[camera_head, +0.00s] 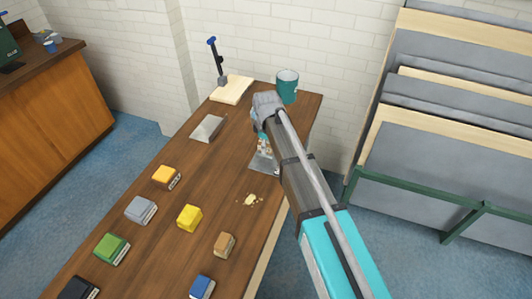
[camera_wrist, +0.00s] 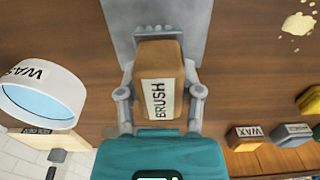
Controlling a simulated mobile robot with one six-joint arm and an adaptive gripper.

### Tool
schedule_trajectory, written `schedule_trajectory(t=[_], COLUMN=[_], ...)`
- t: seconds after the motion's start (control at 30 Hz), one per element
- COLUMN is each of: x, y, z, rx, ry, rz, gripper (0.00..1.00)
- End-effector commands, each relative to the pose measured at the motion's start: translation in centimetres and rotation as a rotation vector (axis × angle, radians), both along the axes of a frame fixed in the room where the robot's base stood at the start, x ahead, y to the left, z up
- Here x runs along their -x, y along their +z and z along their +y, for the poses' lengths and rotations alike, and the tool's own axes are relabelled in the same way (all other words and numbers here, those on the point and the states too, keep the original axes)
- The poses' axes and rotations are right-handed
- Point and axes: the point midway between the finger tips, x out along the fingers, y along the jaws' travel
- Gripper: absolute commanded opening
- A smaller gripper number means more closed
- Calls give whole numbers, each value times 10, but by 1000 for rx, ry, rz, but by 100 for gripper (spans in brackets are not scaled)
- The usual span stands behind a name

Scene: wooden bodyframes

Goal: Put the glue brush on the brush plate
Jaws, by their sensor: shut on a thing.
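The glue brush shows in the wrist view as a tan block (camera_wrist: 170,70) with a white label reading "BRUSH". My gripper (camera_wrist: 160,92) is shut on it, with a grey finger on either side. A flat grey plate (camera_wrist: 190,16) lies under and beyond the block in the wrist view. In the head view, this plate (camera_head: 262,163) lies near the table's right edge, partly hidden by my gripper (camera_head: 264,144). I cannot tell whether the brush touches the plate. Another grey plate (camera_head: 207,128) lies farther left on the table.
A teal cup (camera_head: 287,88) stands behind my gripper; its label partly shows in the wrist view (camera_wrist: 38,96). A wooden board (camera_head: 233,91) with a blue-topped upright tool lies behind.

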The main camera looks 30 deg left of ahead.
Motion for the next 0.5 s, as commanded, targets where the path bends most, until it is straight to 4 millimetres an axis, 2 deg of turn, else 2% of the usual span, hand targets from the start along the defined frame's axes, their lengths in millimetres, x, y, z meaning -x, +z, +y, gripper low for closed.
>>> schedule_trajectory(t=[0.03,0.23,0.5], x=[-3,-1,-1], y=[-8,-25,-34], z=[4,2,2], rx=[0,0,0], ry=[0,0,0], rz=[0,0,0], gripper=[9,9,9])
